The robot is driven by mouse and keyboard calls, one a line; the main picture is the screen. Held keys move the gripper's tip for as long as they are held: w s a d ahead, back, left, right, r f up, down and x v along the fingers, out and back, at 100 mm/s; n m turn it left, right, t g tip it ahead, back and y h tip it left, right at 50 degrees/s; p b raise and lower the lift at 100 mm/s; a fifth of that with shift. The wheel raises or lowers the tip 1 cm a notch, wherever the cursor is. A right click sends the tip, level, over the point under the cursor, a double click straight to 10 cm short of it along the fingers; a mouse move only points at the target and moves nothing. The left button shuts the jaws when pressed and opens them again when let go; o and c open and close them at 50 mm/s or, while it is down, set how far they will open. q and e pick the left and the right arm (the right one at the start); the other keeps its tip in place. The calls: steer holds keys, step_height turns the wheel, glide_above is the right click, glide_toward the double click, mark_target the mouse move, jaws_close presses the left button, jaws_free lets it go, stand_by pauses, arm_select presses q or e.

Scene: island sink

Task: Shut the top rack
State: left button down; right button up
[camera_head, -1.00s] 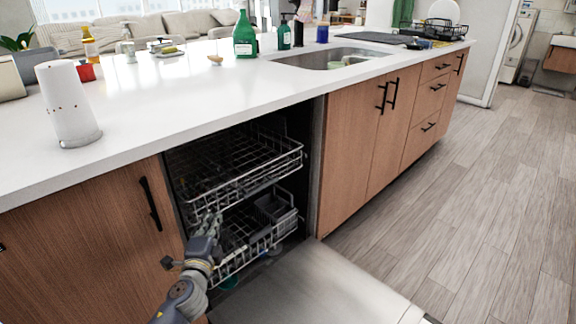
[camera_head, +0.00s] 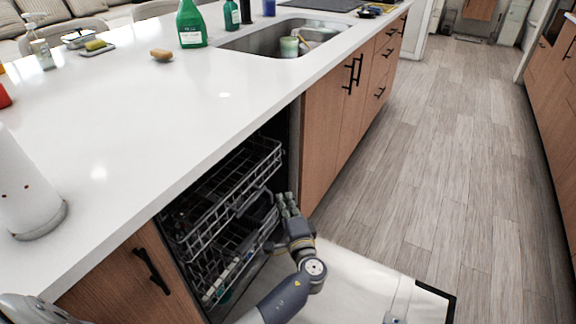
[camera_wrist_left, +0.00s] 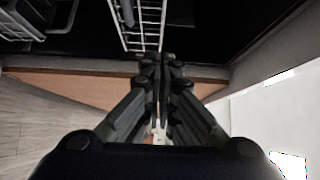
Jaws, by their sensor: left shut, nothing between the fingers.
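The top rack (camera_head: 228,188) is a grey wire rack in the open dishwasher under the counter. Its front edge shows near the dishwasher's opening, and how far out it sits is hard to judge. The lower rack (camera_head: 225,262) is below it, partly hidden by my left arm. My left gripper (camera_head: 285,203) is shut and empty, at the right side of the opening near the front corner of the racks. In the left wrist view the closed fingers (camera_wrist_left: 160,62) point toward white rack wires (camera_wrist_left: 140,22); contact cannot be told. My right gripper is not in view.
The dishwasher door (camera_head: 350,285) lies open in front, below my left arm. The white countertop (camera_head: 180,110) overhangs the racks. A cabinet (camera_head: 325,130) stands right of the opening. The wooden floor (camera_head: 430,170) on the right is clear.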

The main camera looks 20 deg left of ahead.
mark_target(254, 172)
arm_select(q)
steer(key=shift+s+a+x, duration=0.3)
steer(key=shift+a+x, duration=0.05)
steer(key=shift+x, duration=1.75)
steer(key=shift+s+a+x, duration=0.25)
steer(key=shift+a+x, duration=0.1)
steer(key=shift+x, duration=1.8)
steer(key=shift+s+a+x, duration=0.3)
steer(key=shift+x, duration=1.8)
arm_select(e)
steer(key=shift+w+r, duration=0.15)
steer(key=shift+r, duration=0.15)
arm_select(q)
steer(key=shift+a+b, duration=0.15)
steer(key=shift+b, duration=0.2)
steer(key=a+b, duration=0.1)
steer(key=a, duration=0.1)
steer(key=a+b, duration=0.1)
steer(key=a, duration=0.1)
steer(key=shift+w+a, duration=0.2)
steer(key=shift+a, duration=0.1)
steer(key=shift+a+r, duration=0.1)
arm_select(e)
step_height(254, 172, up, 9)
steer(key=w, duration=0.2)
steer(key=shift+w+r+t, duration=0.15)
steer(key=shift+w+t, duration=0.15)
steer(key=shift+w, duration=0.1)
